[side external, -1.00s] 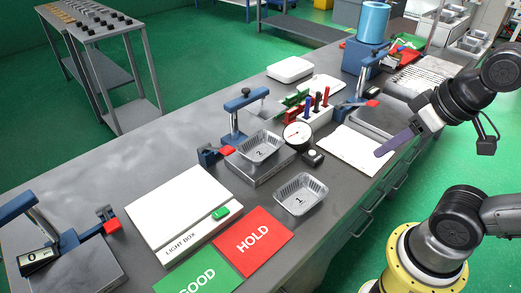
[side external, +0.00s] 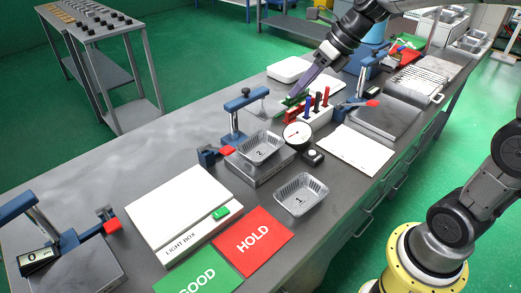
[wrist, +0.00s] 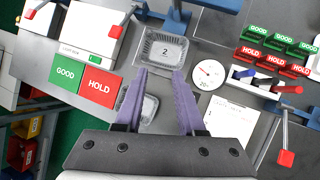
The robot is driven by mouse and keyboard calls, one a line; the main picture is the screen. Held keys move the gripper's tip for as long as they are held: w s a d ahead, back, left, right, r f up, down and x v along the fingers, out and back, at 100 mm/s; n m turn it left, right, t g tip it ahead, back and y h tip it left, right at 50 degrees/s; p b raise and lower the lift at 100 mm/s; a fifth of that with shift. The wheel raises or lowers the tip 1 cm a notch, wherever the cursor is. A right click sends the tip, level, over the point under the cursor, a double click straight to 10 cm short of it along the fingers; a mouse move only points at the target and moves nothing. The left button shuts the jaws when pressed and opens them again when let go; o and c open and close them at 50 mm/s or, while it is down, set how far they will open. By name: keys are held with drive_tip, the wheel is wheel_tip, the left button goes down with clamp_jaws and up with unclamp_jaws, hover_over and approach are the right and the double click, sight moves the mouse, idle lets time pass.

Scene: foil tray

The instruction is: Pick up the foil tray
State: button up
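One foil tray marked 2 (side external: 261,147) sits upright on the grey metal block of a blue-armed gauge stand. It also shows in the wrist view (wrist: 164,51), just past my fingertips. A second foil tray marked 1 (side external: 301,195) rests on the grey bench, nearer the front edge. In the wrist view, tray 1 (wrist: 150,106) is partly hidden by my left finger. Both trays look empty. My gripper (side external: 291,98) has purple fingers and is above the bench, behind the trays. The wrist view shows my gripper (wrist: 160,73) open, with nothing held between the fingers.
A round dial gauge (side external: 298,135) stands right beside tray 2. A rack of markers (side external: 316,108) is behind it. The red HOLD card (side external: 253,243), green GOOD card (side external: 198,280) and light box (side external: 178,212) lie left of tray 1. White paper (side external: 356,150) lies to the right.

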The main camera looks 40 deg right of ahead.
sight(277, 136)
drive_tip(key=w+d+f+m+g, duration=0.1)
drive_tip(key=w+d+f+m, duration=0.15)
drive_tip(key=d+f, duration=0.35)
drive_tip(key=x, duration=1.5)
drive_tip(key=shift+s+a+r, duration=0.15)
drive_tip(key=shift+a, duration=0.25)
clamp_jaws()
